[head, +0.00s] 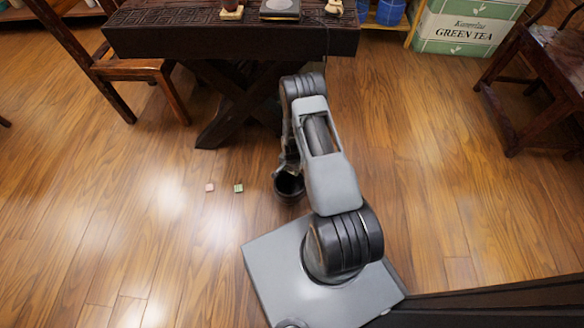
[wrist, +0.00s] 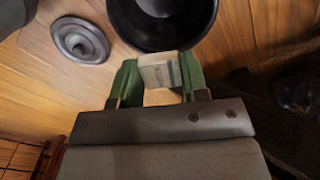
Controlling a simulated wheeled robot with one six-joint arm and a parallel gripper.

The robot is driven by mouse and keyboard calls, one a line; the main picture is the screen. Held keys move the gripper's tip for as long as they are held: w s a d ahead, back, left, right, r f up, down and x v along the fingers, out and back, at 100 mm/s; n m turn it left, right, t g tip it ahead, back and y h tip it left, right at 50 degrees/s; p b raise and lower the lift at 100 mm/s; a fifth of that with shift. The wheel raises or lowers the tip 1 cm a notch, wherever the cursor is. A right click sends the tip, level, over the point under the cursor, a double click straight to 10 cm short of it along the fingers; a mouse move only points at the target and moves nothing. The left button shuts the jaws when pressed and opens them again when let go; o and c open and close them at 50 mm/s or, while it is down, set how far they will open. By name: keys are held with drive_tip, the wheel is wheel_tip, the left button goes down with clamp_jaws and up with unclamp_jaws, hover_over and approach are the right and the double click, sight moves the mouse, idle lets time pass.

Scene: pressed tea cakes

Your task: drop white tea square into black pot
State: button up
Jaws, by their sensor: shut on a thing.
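The white tea square (wrist: 160,71) sits between the green fingertips of my gripper (wrist: 160,76) in the wrist view, and the gripper is shut on it. The black pot (wrist: 196,40) opens just beyond the square, at the top of the wrist view. The square's far edge overlaps the pot's near rim in the picture; I cannot tell how high it is above it. In the head view the black pot (head: 289,188) stands on the floor just left of my arm. My fingertips and the white square are not clear there.
A round grey lid (wrist: 80,41) lies left of the pot. A pink square (head: 209,187) and a green square (head: 238,188) lie on the open floor to the left. A dark carved table (head: 230,38) stands behind, with a wooden chair (head: 128,67) beside it.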

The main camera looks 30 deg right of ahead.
drive_tip(key=shift+f+b, duration=0.55)
drive_tip(key=shift+f, duration=0.65)
drive_tip(key=o, duration=1)
drive_tip(key=shift+r, duration=0.1)
wheel_tip(320, 180, up, 14)
drive_tip(key=p, duration=0.5)
